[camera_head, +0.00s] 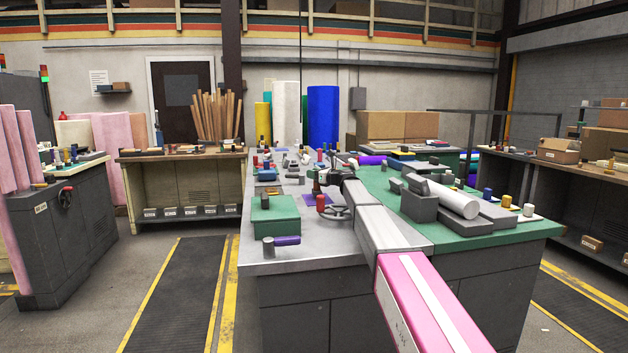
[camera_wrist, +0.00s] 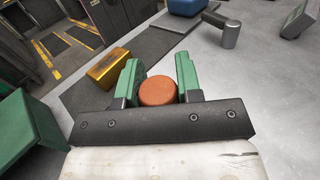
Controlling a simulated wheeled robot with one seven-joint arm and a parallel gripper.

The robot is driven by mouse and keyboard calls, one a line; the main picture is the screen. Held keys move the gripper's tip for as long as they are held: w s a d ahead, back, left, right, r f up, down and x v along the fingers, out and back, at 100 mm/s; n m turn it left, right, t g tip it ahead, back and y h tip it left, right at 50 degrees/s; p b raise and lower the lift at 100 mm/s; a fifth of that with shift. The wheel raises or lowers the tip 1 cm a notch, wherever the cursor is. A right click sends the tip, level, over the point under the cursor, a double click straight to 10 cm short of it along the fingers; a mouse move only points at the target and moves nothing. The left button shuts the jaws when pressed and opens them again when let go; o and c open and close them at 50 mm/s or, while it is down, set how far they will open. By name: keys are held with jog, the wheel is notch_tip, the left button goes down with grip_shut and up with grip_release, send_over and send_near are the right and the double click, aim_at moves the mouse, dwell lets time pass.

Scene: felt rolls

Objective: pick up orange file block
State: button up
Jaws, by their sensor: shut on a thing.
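My gripper (camera_wrist: 158,85) shows in the wrist view with its two green fingers shut on an orange-brown piece (camera_wrist: 157,92) with a round top face. The fingers touch it on its left and right sides. Its lower part is hidden, so I cannot tell its full shape or whether it touches the bench. A golden-orange block (camera_wrist: 108,68) lies just beyond the left finger, on a dark mat. In the head view my gripper (camera_head: 317,184) is over the grey bench top, small and partly hidden by my arm.
A green box (camera_head: 275,216) stands on the near left of the grey bench (camera_head: 330,255), with a purple-handled tool (camera_head: 284,240) in front. A grey hammer-like piece (camera_wrist: 231,34) and a blue block (camera_wrist: 187,5) lie beyond my gripper. A white roll (camera_head: 452,198) lies on the green surface at right.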

notch_tip(320, 180, up, 2)
jog(key=shift+r, duration=0.1)
jog(key=s+a+r, duration=0.2)
jog(key=s+r, duration=0.5)
jog(key=s, duration=0.4)
jog(key=shift+s, duration=0.25)
jog(key=shift+a+r, duration=0.1)
